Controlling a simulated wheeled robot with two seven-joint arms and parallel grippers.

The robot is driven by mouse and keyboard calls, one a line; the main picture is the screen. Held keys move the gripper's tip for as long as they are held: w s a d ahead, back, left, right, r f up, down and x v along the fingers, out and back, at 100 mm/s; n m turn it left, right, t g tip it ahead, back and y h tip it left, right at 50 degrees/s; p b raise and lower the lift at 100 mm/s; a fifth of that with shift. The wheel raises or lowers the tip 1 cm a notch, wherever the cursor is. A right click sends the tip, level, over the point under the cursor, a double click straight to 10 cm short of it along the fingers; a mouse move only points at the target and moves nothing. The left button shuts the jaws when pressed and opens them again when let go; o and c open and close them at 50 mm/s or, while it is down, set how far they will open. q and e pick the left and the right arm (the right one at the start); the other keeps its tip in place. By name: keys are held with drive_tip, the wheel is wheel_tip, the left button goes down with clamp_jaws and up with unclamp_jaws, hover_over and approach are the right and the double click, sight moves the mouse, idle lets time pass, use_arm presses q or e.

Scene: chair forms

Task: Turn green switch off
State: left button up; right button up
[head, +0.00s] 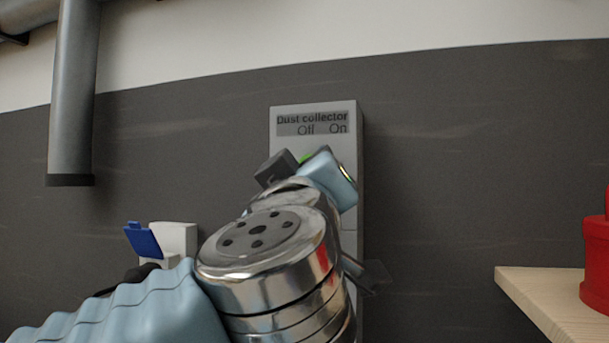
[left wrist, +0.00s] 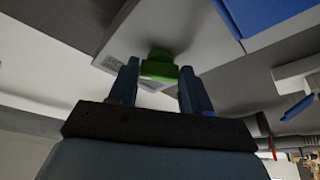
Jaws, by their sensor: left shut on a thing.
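The grey dust collector box (head: 283,140) is on the dark wall, with a label reading "Dust collector", "Off" and "On". The green switch (head: 307,156) shows only as a small green patch beside my left gripper (head: 312,166), which covers most of the box front below the label. In the left wrist view the green switch (left wrist: 160,67) sits between the two fingers of my left gripper (left wrist: 158,78), which is shut on it. Much of the switch is hidden in the head view, and I cannot tell which side it is set to. My right gripper is in neither view.
A white box with a raised blue cover (head: 143,240) is on the wall at left. A grey pipe (head: 75,100) hangs at upper left. A wooden surface (head: 545,290) with a red container (head: 597,260) is at right. The wall between box and wooden surface is clear.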

use_arm(q)
drive_tip(key=n+g+y, duration=0.1)
drive_tip(key=n, duration=0.3)
drive_tip(key=n+g+y, duration=0.1)
drive_tip(key=n, duration=0.3)
drive_tip(key=r+n+g+y, duration=0.1)
drive_tip(key=n, duration=0.3)
drive_tip(key=shift+s+d+n+g, duration=0.1)
drive_tip(key=shift+d+n+g, duration=0.2)
drive_tip(key=shift+g, duration=0.1)
drive_tip(key=o, duration=1.1)
drive_tip(key=shift+c, duration=0.2)
drive_tip(key=s, duration=0.7)
drive_tip(key=shift+s+d, duration=0.25)
